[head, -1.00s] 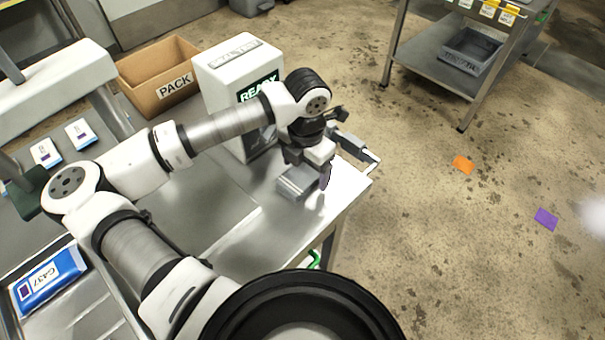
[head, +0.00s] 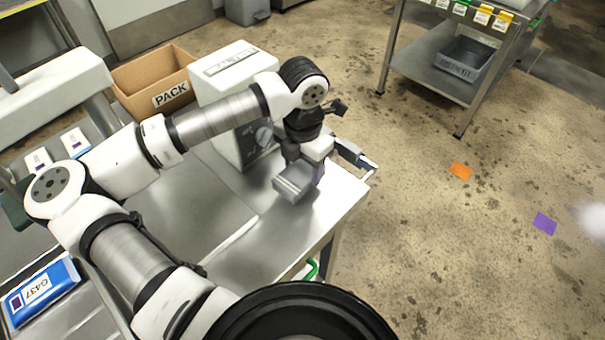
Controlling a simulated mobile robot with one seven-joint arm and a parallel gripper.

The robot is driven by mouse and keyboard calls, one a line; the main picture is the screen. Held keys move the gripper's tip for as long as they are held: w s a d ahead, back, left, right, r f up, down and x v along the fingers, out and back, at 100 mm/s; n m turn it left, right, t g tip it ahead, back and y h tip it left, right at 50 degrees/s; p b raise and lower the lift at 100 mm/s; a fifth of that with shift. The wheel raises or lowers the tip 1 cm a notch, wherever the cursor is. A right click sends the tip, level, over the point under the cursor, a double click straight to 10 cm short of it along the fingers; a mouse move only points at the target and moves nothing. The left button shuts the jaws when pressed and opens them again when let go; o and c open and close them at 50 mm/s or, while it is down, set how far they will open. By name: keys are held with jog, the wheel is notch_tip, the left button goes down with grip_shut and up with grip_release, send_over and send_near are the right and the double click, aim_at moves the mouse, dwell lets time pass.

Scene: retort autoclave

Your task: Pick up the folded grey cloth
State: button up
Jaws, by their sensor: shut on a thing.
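The folded grey cloth (head: 294,184) is a small grey block shape near the right end of the steel table (head: 232,255). My gripper (head: 303,173) is directly over it, pointing down, and is shut on it. The fingertips are partly hidden by the cloth and the gripper body. I cannot tell whether the cloth is touching the table or just above it.
A white machine (head: 240,135) with a dial stands close behind my gripper. A cardboard PACK box (head: 150,90) is behind it to the left. A blue-and-white pouch (head: 42,290) lies at lower left. The table's right edge is close to the cloth.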

aim_at(303, 170)
notch_tip(303, 170, up, 17)
jog(key=b, duration=0.3)
jog(key=o, duration=0.3)
jog(key=shift+c, duration=1.1)
jog(key=shift+f, duration=0.1)
